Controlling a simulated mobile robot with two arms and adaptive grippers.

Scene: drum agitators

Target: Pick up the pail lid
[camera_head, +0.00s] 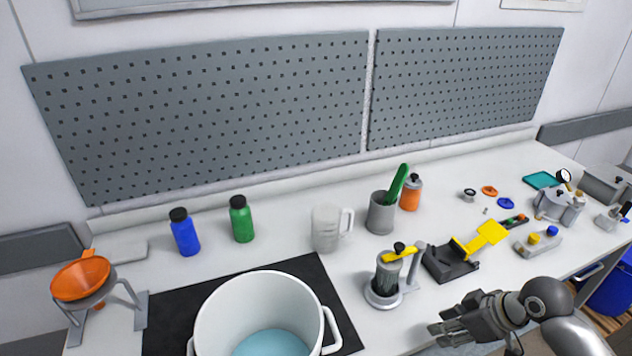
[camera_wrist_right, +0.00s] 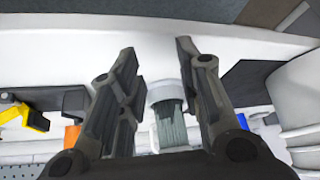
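A white pail (camera_head: 262,318) with side handles stands open on a black mat at the front, with pale blue content inside. I cannot pick out a pail lid in either view. My right gripper (camera_head: 437,333) is over the front edge of the bench, to the right of the pail, with its fingers toward the left. In the right wrist view my right gripper (camera_wrist_right: 157,52) has its two fingers wide apart with nothing held between them. The white pail (camera_wrist_right: 300,95) also shows there at the right edge. My left gripper is not in view.
A small clamped cylinder device (camera_head: 388,280) stands between the pail and my right gripper. A black-and-yellow holder (camera_head: 455,262) lies behind the gripper. A clear jug (camera_head: 326,228), blue bottle (camera_head: 184,234), green bottle (camera_head: 242,220) and orange funnel (camera_head: 80,280) stand around the mat (camera_head: 170,320).

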